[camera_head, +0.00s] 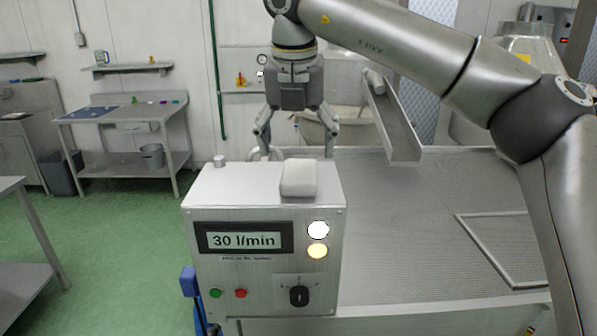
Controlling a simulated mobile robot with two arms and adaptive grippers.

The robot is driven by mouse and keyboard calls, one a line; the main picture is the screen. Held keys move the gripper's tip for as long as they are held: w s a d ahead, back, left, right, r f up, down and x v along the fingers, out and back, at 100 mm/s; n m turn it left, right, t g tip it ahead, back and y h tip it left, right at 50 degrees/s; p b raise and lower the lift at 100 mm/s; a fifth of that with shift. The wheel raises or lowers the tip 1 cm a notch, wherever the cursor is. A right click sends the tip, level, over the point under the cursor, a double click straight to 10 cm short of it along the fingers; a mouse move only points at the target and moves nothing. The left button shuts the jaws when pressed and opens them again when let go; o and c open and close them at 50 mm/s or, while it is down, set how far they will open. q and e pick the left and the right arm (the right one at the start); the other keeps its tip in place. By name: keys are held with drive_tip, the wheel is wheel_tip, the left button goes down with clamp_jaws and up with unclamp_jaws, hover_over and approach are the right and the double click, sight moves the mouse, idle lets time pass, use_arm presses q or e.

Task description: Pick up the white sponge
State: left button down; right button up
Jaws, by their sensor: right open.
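The white sponge (298,178) lies on top of a metal control box (215,190), at the right part of its top face. My right gripper (296,150) hangs from the arm that comes in from the right. It points down with its fingers spread wide, open and empty. In the picture its fingertips are just above and behind the sponge, apart from it. My left gripper is not in view.
The box front carries a display reading 30 l/min, lamps and a knob. Green floor lies open at left.

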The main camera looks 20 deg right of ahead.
sight(300, 170)
drive_tip(key=shift+d+f+p, duration=0.2)
drive_tip(key=shift+f+p, duration=0.35)
drive_tip(key=shift+f, duration=0.35)
drive_tip(key=p+x, duration=0.2)
drive_tip(key=x, duration=0.2)
drive_tip(key=shift+w+d+f, duration=0.1)
drive_tip(key=shift+w, duration=0.1)
drive_tip(key=shift+f, duration=0.1)
drive_tip(key=c, duration=0.5)
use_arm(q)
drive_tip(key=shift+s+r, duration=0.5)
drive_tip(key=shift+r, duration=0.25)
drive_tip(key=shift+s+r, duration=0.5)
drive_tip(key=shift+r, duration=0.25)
use_arm(e)
drive_tip(key=c, duration=0.4)
